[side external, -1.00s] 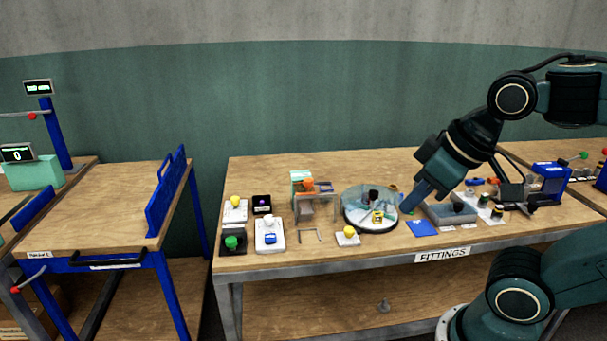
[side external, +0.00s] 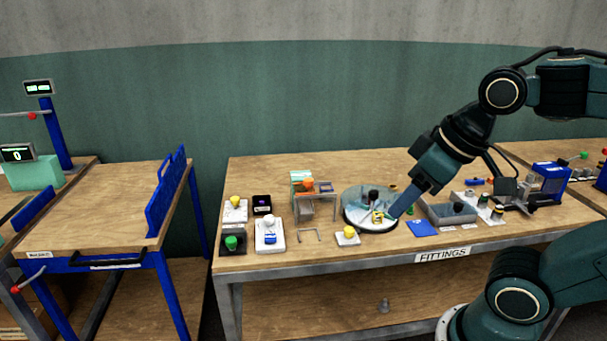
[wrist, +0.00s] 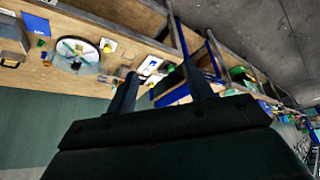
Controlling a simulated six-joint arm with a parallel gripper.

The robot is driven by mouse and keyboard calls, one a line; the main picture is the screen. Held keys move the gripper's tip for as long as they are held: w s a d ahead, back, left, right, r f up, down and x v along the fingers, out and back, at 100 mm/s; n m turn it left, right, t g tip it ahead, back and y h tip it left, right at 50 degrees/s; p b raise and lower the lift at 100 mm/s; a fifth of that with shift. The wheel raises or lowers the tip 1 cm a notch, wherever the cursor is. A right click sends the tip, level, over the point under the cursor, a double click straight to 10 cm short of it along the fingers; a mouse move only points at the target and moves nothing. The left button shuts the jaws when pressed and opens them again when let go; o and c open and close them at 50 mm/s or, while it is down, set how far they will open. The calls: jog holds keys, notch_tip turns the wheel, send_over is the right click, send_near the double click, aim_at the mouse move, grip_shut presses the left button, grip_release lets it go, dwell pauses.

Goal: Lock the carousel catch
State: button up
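The carousel (side external: 352,221) is a round disc with a clear top on the bench. It holds a dark knob (side external: 373,194) and a yellow piece (side external: 377,217). It also shows at the upper left of the wrist view (wrist: 89,66). I cannot tell which part is the catch. My gripper (side external: 393,213) points down and left, its tip overlapping the carousel's right edge in the side view; contact cannot be told. In the wrist view its two fingers (wrist: 160,70) stand apart with nothing between them.
A blue pad (side external: 422,229) and a grey tray (side external: 440,218) lie right of the carousel. Several button boxes, one with a green button (side external: 232,243), sit at the bench's left end.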

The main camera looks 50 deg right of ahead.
jog(key=w+d+g, duration=0.1)
jog(key=w+d, duration=0.3)
jog(key=w, duration=0.4)
jog(key=g, duration=0.4)
send_over(351, 230)
notch_tip(351, 230, down, 17)
jog(key=shift+f, duration=0.1)
notch_tip(351, 230, down, 14)
jog(key=shift+r, duration=0.1)
jog(key=shift+c, duration=0.2)
jog(key=c, duration=0.9)
